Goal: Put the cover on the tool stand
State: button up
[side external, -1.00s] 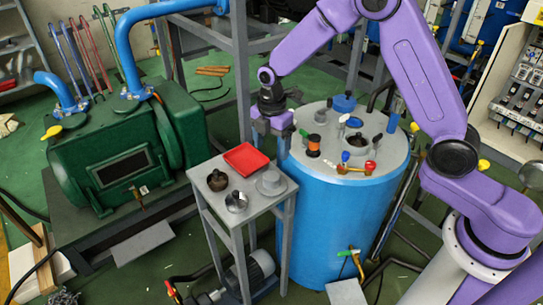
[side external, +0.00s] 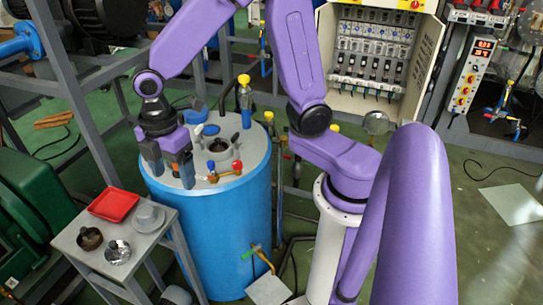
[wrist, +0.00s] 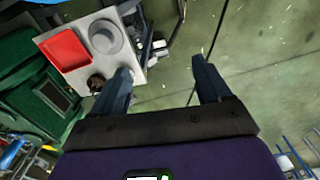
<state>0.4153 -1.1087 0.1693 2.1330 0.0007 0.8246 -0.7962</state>
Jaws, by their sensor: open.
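The tool stand (side external: 68,243) is a small grey table at the lower left in the side view; its top (wrist: 132,75) also shows in the wrist view. A grey round flanged piece, which looks like the cover (side external: 148,217), sits on its right part; it shows in the wrist view (wrist: 104,38) at the upper left. My gripper (side external: 171,172) is open, with nothing seen between its fingers. In the side view it appears over the left part of the blue tank's top, behind and right of the stand. In the wrist view its fingers (wrist: 162,70) point towards green floor beside the stand.
A red tray (side external: 113,204), a dark round part (side external: 90,239) and a shiny metal part (side external: 117,252) share the stand. The blue tank (side external: 222,235) carries an open grey port (side external: 219,152), valves and bottles. Green machinery (side external: 35,205) stands left.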

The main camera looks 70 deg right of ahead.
jog(key=s+d+r+m, duration=0.1)
jog(key=s+d, duration=0.3)
jog(key=s, duration=0.5)
jog(key=s+d+r+m, duration=0.1)
jog(key=s+d+m, duration=0.2)
jog(key=s, duration=0.6)
jog(key=shift+s+d+r, duration=0.35)
jog(key=shift+d, duration=0.25)
